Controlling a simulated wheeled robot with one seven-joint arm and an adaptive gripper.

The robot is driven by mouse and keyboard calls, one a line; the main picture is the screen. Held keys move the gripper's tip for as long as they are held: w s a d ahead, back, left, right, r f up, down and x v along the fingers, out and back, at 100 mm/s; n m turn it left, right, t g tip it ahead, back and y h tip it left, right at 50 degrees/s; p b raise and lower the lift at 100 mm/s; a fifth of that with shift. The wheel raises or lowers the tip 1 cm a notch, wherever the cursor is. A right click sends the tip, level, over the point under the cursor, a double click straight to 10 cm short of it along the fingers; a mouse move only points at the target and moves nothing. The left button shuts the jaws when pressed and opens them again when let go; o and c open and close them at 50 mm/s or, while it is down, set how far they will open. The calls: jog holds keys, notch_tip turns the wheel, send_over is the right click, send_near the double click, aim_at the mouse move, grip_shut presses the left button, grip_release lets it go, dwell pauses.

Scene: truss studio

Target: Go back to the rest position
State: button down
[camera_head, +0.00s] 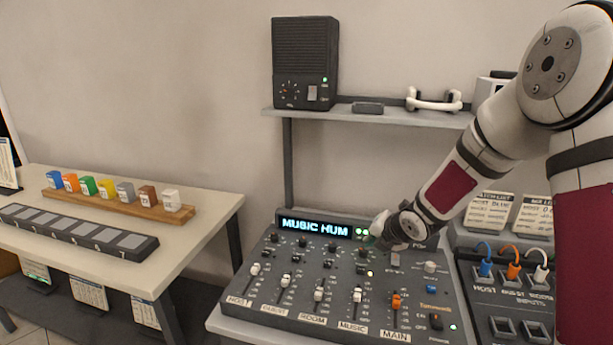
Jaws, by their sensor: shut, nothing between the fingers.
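My gripper (374,241) is at the end of my arm, low over the upper right part of the mixing console (273,312). It is small and partly hidden by my wrist, and its fingers are shut with nothing held. The fingertips are close to the knobs near the MUSIC column; I cannot tell whether they touch.
A patch panel (500,292) with coloured plugs stands to the right. A table (205,215) with coloured blocks is at left.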

jog(key=s+d+r+m+g+h, duration=0.2)
jog(key=s+d+r+m+h, duration=0.15)
jog(key=s+r+m, duration=1.35)
jog(key=s+a+m+g, duration=0.1)
jog(key=s+a+m, duration=0.1)
jog(key=s+m, duration=0.4)
jog(key=s+a+r+m+g+y, duration=0.1)
jog(key=s+m, duration=0.5)
jog(key=s, duration=1.1)
jog(key=shift+s+a+r, duration=0.2)
jog(key=shift+s+a, duration=0.1)
jog(key=shift+a, duration=0.55)
